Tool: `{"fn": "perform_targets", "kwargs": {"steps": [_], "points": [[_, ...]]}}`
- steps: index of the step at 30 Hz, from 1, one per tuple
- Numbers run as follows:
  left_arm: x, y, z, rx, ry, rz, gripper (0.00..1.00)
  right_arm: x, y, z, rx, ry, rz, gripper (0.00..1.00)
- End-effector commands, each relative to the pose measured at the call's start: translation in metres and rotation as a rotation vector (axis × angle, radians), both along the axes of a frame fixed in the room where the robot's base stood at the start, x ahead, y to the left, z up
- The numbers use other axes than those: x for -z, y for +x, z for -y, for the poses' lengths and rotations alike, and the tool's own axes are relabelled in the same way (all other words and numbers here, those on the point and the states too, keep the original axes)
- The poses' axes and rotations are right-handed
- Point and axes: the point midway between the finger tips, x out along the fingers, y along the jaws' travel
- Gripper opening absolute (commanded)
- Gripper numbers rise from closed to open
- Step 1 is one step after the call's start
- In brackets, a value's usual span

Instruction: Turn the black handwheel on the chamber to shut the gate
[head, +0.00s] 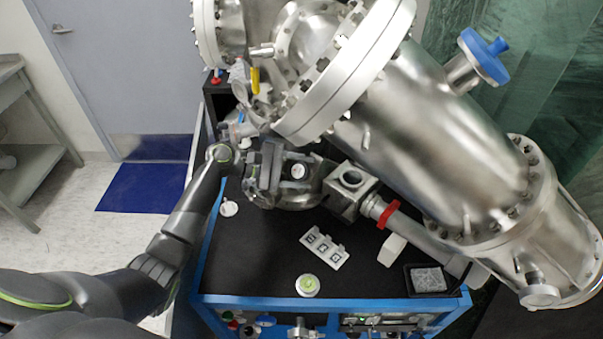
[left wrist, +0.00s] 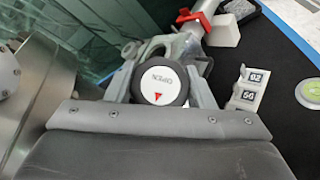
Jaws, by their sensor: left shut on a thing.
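The black handwheel (left wrist: 161,82) shows in the left wrist view with a white face cap, upside-down lettering that seems to read OPEN, and a red arrow mark. It also shows in the head view (head: 298,171), below the big flange of the steel chamber (head: 430,125). My left gripper (left wrist: 161,88) is shut on the handwheel, one grey finger on each side of its rim. In the head view my left gripper (head: 272,166) reaches in from the left, and its body hides part of the wheel. My right gripper is in neither view.
The black bench top (head: 265,255) has a blue edge. On it lie a numbered tag block (head: 324,248), a green-topped round button (head: 308,285) and a small dark tray (head: 428,280). Floor is open at left.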

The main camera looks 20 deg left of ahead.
Motion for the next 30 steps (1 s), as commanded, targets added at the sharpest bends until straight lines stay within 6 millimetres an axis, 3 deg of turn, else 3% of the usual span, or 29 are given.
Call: {"fn": "perform_targets", "kwargs": {"steps": [15, 30], "points": [[0.0010, -0.0009, -0.0002, 0.226, 0.205, 0.094, 0.26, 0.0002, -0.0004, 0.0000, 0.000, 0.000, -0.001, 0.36], [0.0018, -0.0011, -0.0002, 0.262, 0.238, 0.109, 0.26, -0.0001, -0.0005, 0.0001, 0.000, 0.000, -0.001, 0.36]]}}
